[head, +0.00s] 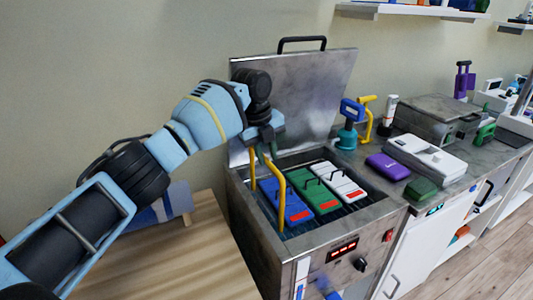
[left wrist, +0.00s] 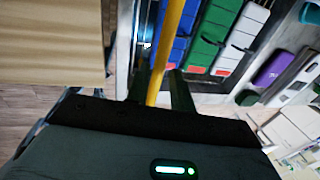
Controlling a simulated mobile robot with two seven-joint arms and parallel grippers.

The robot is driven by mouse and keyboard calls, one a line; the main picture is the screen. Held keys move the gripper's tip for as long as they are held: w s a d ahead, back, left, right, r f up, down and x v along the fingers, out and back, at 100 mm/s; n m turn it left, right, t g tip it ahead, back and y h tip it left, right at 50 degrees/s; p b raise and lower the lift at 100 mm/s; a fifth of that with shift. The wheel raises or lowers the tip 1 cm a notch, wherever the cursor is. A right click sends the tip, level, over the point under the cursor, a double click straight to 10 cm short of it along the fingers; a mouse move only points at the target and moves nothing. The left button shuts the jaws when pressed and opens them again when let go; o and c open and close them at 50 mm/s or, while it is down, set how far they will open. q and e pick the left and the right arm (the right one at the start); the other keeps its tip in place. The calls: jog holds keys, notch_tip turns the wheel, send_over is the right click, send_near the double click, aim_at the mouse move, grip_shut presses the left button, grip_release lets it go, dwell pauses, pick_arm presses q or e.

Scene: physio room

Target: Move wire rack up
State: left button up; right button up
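The wire rack (head: 281,196) sits low in the open metal tank (head: 254,229), with yellow uprights rising above the tank's rim. Blue (head: 293,205), green (head: 319,193) and white (head: 340,181) packs stand in the tank beside the uprights. My left gripper (head: 264,150) is over the tank's left part, at the top of the yellow handle. In the left wrist view the yellow bar (left wrist: 171,45) passes between the two dark fingers (left wrist: 158,85), which look closed against it. The rack's lower part is mostly hidden by the packs. My right gripper is out of view.
The tank's lid (head: 305,95) stands open behind it. A wooden table (head: 190,250) is at the left.

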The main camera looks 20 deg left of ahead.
pick_arm(q)
notch_tip(320, 180, up, 8)
jog(key=s+a, duration=0.1)
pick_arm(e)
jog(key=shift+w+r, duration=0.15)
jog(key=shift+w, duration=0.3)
pick_arm(q)
jog(key=shift+s+f, duration=0.1)
jog(key=shift+f, duration=0.05)
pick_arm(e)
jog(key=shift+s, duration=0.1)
